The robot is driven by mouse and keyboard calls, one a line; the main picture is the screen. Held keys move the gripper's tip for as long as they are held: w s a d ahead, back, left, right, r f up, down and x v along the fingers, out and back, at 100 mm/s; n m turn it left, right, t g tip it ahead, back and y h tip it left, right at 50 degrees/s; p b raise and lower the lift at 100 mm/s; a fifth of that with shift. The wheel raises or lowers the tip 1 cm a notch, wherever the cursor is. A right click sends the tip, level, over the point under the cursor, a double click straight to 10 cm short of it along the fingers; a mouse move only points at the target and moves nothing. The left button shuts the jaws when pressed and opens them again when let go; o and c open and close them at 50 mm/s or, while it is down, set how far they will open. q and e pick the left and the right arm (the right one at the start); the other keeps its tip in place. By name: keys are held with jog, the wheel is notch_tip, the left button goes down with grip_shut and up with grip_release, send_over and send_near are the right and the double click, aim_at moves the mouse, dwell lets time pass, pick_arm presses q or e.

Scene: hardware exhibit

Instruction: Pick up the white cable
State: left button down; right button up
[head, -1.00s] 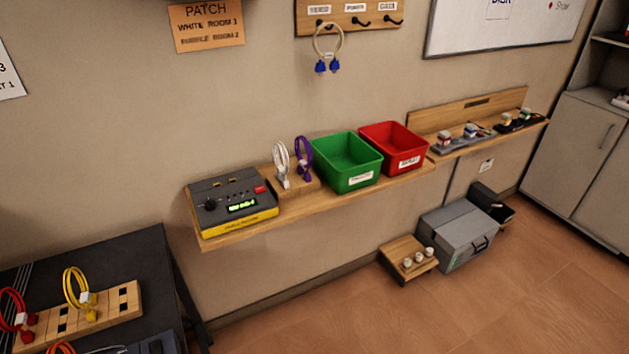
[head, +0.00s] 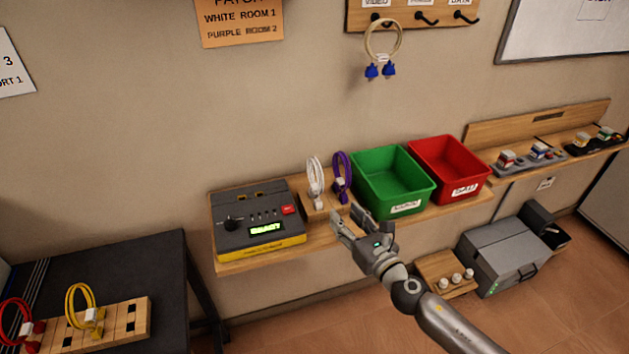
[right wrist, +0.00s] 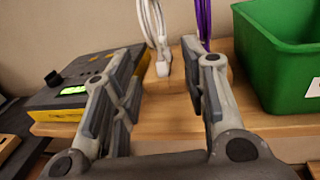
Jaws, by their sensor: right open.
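The white cable (head: 315,177) is a coiled loop standing upright in a small wooden block (head: 318,205) on the wall shelf, just left of the purple cable (head: 342,174). In the right wrist view the white cable (right wrist: 155,30) shows beyond the fingers, with its white plug low on the block. My right gripper (head: 346,218) is open and empty, in front of the shelf and short of the cable, its fingers pointing toward the block. In the wrist view the cable lies between the fingers (right wrist: 155,85), apart from them. My left gripper is not in view.
A grey and yellow tester (head: 258,220) stands left of the block. A green bin (head: 392,183) and a red bin (head: 450,170) stand to its right, the green one close to the purple cable. The shelf's front edge (head: 290,258) lies below. A cable with blue plugs (head: 380,70) hangs above.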

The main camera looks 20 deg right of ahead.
aim_at(322, 190)
jog(key=shift+n+y, duration=0.3)
jog(key=shift+n, duration=0.4)
jog(key=x, duration=0.7)
jog(key=r+p+x, duration=0.1)
jog(key=x, duration=0.2)
jog(key=shift+w+a+r, duration=0.1)
jog(key=shift+w+a, duration=0.1)
jog(key=shift+a, duration=0.25)
jog(key=shift+w+a, duration=0.1)
jog(key=shift+w, duration=0.35)
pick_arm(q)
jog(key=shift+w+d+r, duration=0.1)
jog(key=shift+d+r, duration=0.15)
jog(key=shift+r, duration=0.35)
pick_arm(e)
jog(key=shift+c, duration=0.5)
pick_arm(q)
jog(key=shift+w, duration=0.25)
pick_arm(e)
grip_shut()
